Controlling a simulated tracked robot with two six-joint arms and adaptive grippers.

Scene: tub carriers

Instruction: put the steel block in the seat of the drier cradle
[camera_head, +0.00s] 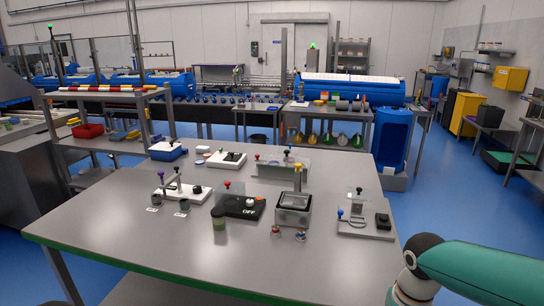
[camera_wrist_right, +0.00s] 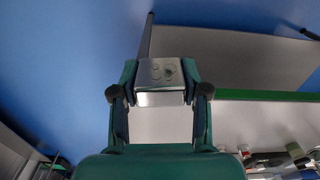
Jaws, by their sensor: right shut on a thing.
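My right gripper (camera_wrist_right: 160,95) is shut on a steel block (camera_wrist_right: 160,74) in the right wrist view. The block is shiny, with round marks and a small greenish spot on its face, and sits between the two fingertips. In the head view only a teal link of my right arm shows at the lower right; the right gripper and block are out of that view. My left gripper is in neither view. I cannot tell for sure which fixture is the drier cradle; a steel-plate station (camera_head: 352,229) with an upright panel stands at the table's right.
The grey table (camera_head: 120,235) has a clear front and left. A green table edge (camera_wrist_right: 265,95) shows in the right wrist view.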

